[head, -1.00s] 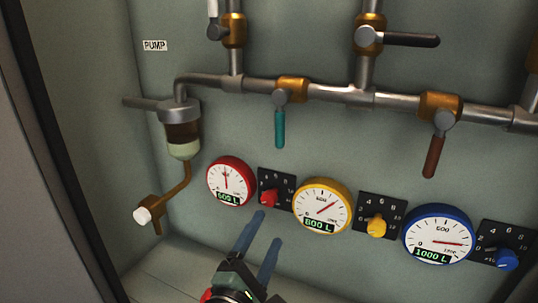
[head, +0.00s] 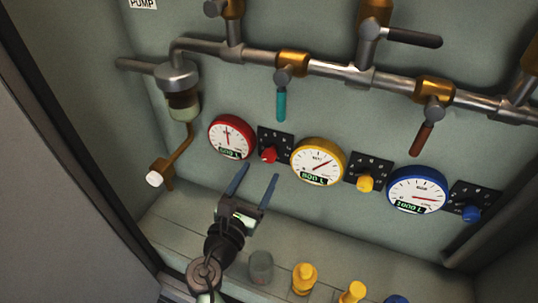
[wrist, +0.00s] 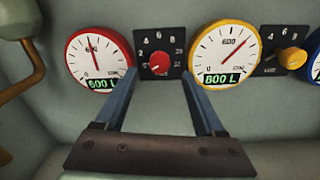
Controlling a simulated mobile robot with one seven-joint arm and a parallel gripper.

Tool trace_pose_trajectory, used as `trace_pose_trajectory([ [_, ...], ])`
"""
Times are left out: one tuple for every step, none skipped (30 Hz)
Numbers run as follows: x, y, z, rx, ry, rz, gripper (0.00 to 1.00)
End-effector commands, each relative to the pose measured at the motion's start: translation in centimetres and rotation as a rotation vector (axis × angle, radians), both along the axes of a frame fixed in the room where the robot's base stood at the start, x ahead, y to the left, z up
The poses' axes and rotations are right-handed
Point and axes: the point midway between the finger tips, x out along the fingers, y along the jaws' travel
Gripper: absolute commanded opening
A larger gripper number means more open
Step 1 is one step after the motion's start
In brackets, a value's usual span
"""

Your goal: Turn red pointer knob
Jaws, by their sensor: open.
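The red pointer knob (head: 268,155) sits on a black dial plate (head: 275,142) on the wall, between the red gauge (head: 232,137) and the yellow gauge (head: 318,162). In the wrist view the red knob (wrist: 159,68) lies between my two blue fingers, farther off, with its plate's numbers around it. My gripper (head: 256,178) is open and empty, just below and in front of the knob, apart from it. The red gauge (wrist: 93,60) shows 600 L and the yellow gauge (wrist: 224,55) shows 800 L in the wrist view.
A yellow knob (head: 365,183), blue gauge (head: 417,190) and blue knob (head: 471,214) continue to the right. Pipes with a teal lever (head: 281,106) and a red-brown lever (head: 421,140) run above. A grey cup (head: 261,267) and yellow items (head: 305,279) stand below.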

Motion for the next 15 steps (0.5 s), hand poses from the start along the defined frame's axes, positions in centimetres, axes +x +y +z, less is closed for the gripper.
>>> trace_pose_trajectory([
  [1.1, -0.4, -0.1, -0.002, -0.003, -0.002, 0.71],
  [1.7, -0.6, -0.1, -0.001, -0.003, -0.001, 0.71],
  [2.4, -0.9, 0.0, -0.001, -0.003, -0.001, 0.71],
  [2.9, -1.1, -0.1, -0.002, -0.002, 0.0, 0.71],
  [3.4, -1.3, -0.1, -0.001, -0.002, 0.001, 0.71],
  [4.0, -1.5, -0.1, -0.001, -0.002, 0.001, 0.71],
  [4.4, -1.7, -0.1, -0.001, -0.002, 0.001, 0.71],
  [4.8, -1.8, 0.0, -0.001, -0.002, 0.0, 0.71],
  [5.2, -2.0, -0.1, 0.0, -0.001, 0.0, 0.71],
  [5.5, -2.1, -0.1, -0.001, -0.002, 0.001, 0.71],
  [5.8, -2.2, -0.1, 0.001, -0.001, 0.0, 0.71],
  [6.1, -2.3, -0.1, 0.001, 0.0, 0.0, 0.71],
  [6.3, -2.4, -0.1, 0.001, 0.0, 0.0, 0.71],
  [6.4, -2.4, 0.0, 0.001, 0.0, 0.0, 0.71],
  [6.6, -2.5, 0.0, 0.001, 0.0, 0.0, 0.71],
])
